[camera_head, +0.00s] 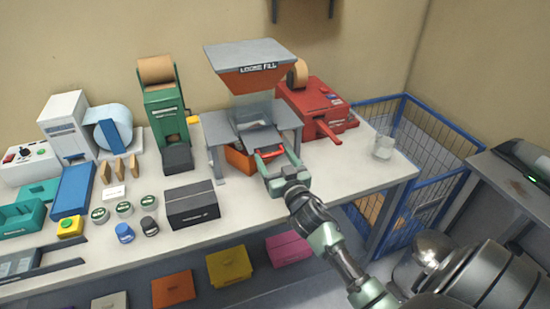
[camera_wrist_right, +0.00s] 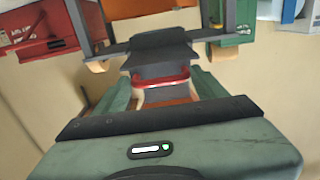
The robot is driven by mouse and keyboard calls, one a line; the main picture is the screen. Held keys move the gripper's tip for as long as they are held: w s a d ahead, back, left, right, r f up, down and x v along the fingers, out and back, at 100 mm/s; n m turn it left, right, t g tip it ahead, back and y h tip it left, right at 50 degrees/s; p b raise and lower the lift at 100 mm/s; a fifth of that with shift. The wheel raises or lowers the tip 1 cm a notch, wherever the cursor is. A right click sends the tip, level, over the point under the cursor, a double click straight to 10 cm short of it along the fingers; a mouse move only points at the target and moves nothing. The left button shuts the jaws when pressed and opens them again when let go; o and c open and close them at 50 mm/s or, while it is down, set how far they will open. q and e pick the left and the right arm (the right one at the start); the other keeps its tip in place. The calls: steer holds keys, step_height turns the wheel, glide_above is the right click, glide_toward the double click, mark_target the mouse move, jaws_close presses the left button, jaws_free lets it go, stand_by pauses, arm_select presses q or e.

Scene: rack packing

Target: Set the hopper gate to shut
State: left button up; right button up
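The hopper (camera_head: 250,75), grey and orange with a "LOOSE FILL" label, stands on a grey stand at the back of the table. A red handle (camera_head: 271,151) shows at the front of the stand, low under the clear chute. My right gripper (camera_head: 275,158) is at this handle with its fingers wide apart. In the right wrist view the red handle (camera_wrist_right: 161,79) spans the gap between the fingertips; whether they touch its ends is unclear. The gate plate behind the handle is mostly hidden. My left gripper is not in view.
A red machine (camera_head: 315,105) stands right of the hopper, a green tape dispenser (camera_head: 163,105) left. A dark box (camera_head: 192,204) sits left of my right gripper. A clear cup (camera_head: 383,147) stands near the right table edge, beside a blue wire cage (camera_head: 440,125). The table's right part is mostly clear.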

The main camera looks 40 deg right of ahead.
mark_target(264, 141)
steer(key=shift+d, duration=0.1)
jaws_close()
steer(key=b+x, duration=0.2)
steer(key=x, duration=0.7)
steer(key=shift+w+d+f+b, duration=0.1)
steer(key=shift+w+f+b, duration=0.05)
steer(key=shift+w+b, duration=0.15)
steer(key=shift+w+d, duration=0.1)
steer(key=shift+r, duration=0.25)
steer(key=o, duration=0.6)
jaws_free()
steer(key=shift+c, duration=0.2)
steer(key=shift+o, duration=0.3)
steer(key=shift+f, duration=0.1)
